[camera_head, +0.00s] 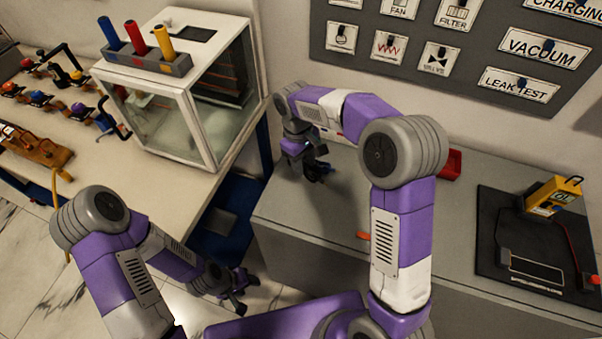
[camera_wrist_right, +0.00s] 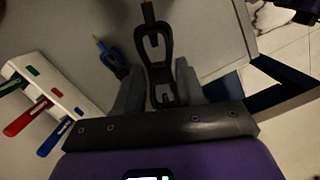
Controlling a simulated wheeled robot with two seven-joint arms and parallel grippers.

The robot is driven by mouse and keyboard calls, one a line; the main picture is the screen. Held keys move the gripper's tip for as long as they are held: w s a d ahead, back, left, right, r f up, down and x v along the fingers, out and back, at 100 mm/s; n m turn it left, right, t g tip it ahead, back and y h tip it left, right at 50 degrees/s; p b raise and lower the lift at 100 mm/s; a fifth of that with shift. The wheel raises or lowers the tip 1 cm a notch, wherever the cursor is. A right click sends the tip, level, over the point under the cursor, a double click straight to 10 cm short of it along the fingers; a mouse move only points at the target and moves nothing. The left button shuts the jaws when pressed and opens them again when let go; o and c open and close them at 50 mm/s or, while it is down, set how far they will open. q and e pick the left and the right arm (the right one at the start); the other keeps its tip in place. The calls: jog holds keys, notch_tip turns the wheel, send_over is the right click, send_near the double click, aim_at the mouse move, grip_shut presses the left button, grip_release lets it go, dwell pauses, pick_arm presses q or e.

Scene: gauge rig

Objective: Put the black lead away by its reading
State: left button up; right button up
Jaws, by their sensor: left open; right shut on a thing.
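My right gripper (camera_head: 318,170) is over the grey bench at the back left, beside the glass case. In the right wrist view its fingers (camera_wrist_right: 158,88) are shut on a black lead (camera_wrist_right: 154,45), a black looped clip with a copper-coloured tip pointing away from the gripper. In the head view the held lead cannot be made out from the dark gripper. My left gripper (camera_head: 238,288) is open and empty, low in front of the grey bench. A yellow meter (camera_head: 553,197) with a small display stands on a black mat (camera_head: 492,225) at the right; its reading is too small to tell.
A blue clip (camera_wrist_right: 114,62) lies near the held lead, by a white rack (camera_wrist_right: 65,93) with coloured handles. A red bin (camera_head: 450,165) is behind my right arm. The glass case (camera_head: 165,120) stands on the left table. Labelled signs hang on a board (camera_head: 480,60).

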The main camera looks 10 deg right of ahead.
jog(key=b, duration=0.1)
send_over(305, 189)
notch_tip(305, 189, down, 4)
jog(key=shift+w+a+f, duration=0.1)
jog(key=shift+w+f, duration=0.05)
notch_tip(305, 189, down, 5)
jog(key=shift+w+r+b, duration=0.1)
jog(key=shift+b, duration=0.65)
jog(key=o, duration=1)
jog(key=shift+o, duration=0.2)
jog(key=r+p, duration=0.1)
jog(key=r, duration=0.3)
jog(key=w+r+p, duration=0.1)
jog(key=r, duration=0.3)
jog(key=a+r+p, duration=0.1)
jog(key=r, duration=0.3)
jog(key=shift+w, duration=0.25)
